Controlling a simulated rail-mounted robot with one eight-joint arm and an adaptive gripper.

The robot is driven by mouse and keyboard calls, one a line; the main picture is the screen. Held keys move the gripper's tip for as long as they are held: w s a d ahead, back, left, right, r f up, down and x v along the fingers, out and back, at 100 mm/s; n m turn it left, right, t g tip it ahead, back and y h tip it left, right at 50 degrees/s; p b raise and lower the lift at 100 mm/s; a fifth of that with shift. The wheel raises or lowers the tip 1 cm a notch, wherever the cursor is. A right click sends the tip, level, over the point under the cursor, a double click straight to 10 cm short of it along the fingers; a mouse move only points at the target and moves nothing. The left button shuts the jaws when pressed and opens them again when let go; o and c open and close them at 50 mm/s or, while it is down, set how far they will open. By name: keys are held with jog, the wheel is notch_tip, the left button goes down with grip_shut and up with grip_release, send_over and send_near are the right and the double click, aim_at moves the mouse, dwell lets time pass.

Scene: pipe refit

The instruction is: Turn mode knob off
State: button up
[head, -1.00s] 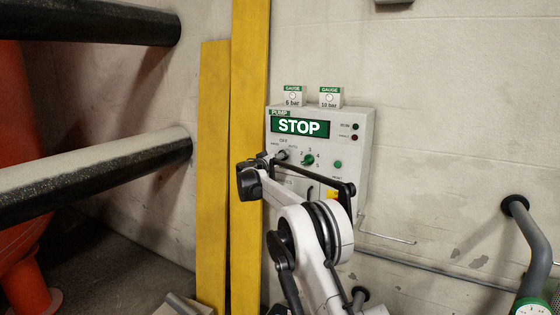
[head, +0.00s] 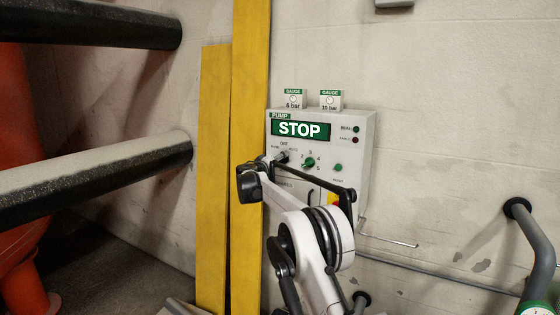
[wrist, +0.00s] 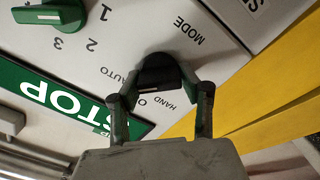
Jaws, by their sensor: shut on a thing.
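A pale mark shows on the knob's near side, close to the "O" of a partly hidden label between HAND and AUTO. The exact pointing is hard to tell. In the head view the pump panel (head: 362,160) reads STOP, and my wrist partly covers the knob area.
A green selector knob (head: 310,162) with numbers sits right of the mode knob. Two gauge tags (head: 331,100) stand on top of the panel. A yellow post (head: 250,90) rises just left of the panel. Black pipes (head: 95,180) run at the left.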

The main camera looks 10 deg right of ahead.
jog(key=o, duration=1.1)
jog(key=shift+o, duration=0.2)
jog(key=shift+a, duration=0.1)
jog(key=v, duration=1.2)
jog(key=shift+r, duration=0.1)
